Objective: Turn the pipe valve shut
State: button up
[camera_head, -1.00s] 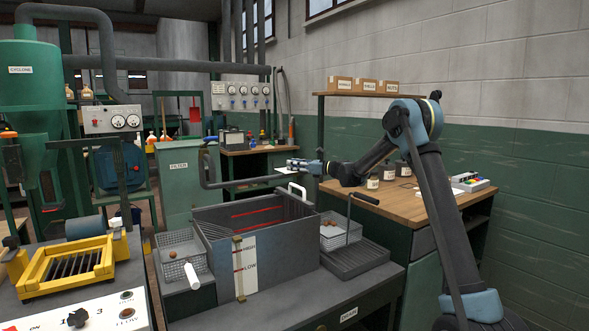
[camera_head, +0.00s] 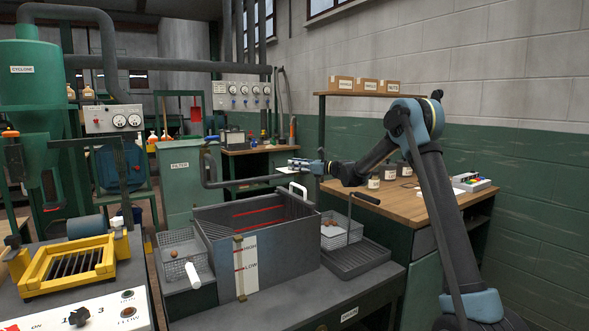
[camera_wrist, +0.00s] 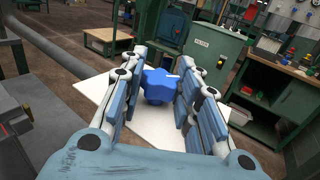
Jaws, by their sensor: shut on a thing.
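The pipe valve has a blue lobed handle (camera_wrist: 160,86) with a white mark on top, seen in the middle of the wrist view. My gripper (camera_wrist: 166,72) has its fingers on both sides of this handle and is shut on it. In the head view my gripper (camera_head: 299,163) is stretched out to the left, just above the right end of the grey pipe (camera_head: 245,182). The handle cannot be made out there behind the fingers. In the wrist view the grey pipe (camera_wrist: 54,48) runs at the left, and a white panel (camera_wrist: 115,110) lies below the handle.
A grey tank (camera_head: 283,255) with a HIGH/LOW gauge and wire baskets (camera_head: 340,232) stand in front of the pipe. The green filter cabinet (camera_head: 180,195) is behind at left. A wooden workbench (camera_head: 415,205) with jars is at right, under my arm.

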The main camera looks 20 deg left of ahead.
jog(key=shift+w+d, duration=0.2)
jog(key=shift+d, duration=0.05)
jog(key=o, duration=1.1)
jog(key=shift+c, duration=0.2)
jog(key=shift+a, duration=0.1)
jog(key=shift+s, duration=0.1)
jog(key=s+d, duration=0.1)
jog(key=d, duration=1.1)
jog(key=shift+s, duration=0.3)
jog(key=shift+f, duration=0.1)
